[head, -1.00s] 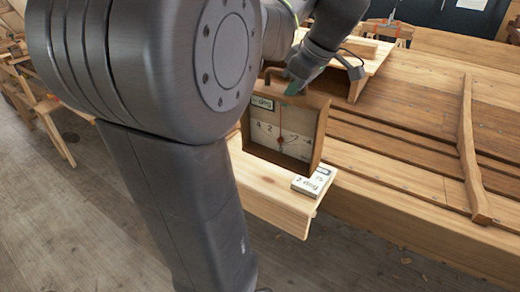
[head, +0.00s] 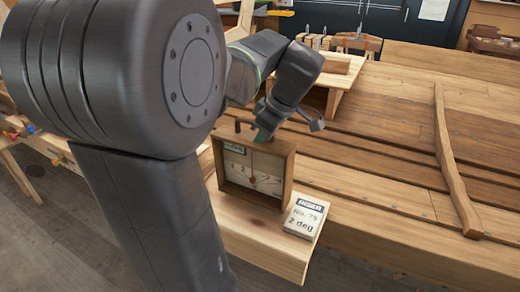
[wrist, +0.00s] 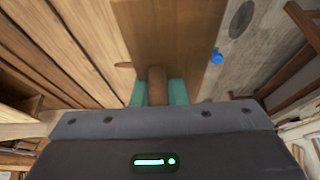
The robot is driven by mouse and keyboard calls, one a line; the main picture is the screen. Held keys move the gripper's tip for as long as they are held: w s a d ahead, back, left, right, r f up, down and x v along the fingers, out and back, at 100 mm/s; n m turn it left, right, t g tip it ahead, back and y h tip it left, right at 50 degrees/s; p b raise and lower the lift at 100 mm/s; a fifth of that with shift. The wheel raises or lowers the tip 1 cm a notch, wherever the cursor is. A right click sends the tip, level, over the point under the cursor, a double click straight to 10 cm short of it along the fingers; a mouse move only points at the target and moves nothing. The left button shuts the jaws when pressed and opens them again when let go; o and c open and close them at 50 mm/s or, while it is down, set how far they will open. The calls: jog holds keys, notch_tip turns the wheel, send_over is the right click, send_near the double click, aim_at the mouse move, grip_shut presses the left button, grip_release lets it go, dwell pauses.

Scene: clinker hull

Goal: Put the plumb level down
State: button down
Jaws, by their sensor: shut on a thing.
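The plumb level is a wooden box frame (head: 290,178) with a pale numbered dial, a dark tag and a red needle. It is upright over the pale wooden shelf (head: 262,248), its lower edge at or very near the board; I cannot tell whether it touches. My gripper (head: 264,137) is above it, shut on its top handle. In the wrist view the teal fingertips (wrist: 157,92) are on both sides of the round wooden handle (wrist: 156,76), with the level's brown wooden top (wrist: 165,35) beyond. The level's underside is hidden.
A riser card (head: 306,217) marked "2 deg" lies on the shelf just right of the level. The planked hull (head: 380,170) with a curved rib (head: 450,160) fills the right. A small wooden stand (head: 340,85) is behind my gripper.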

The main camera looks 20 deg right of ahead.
jog(key=shift+f, duration=1.4)
jog(key=c, duration=1.5)
grip_release()
jog(key=shift+o, duration=0.2)
jog(key=v, duration=1.2)
jog(key=shift+b, duration=0.3)
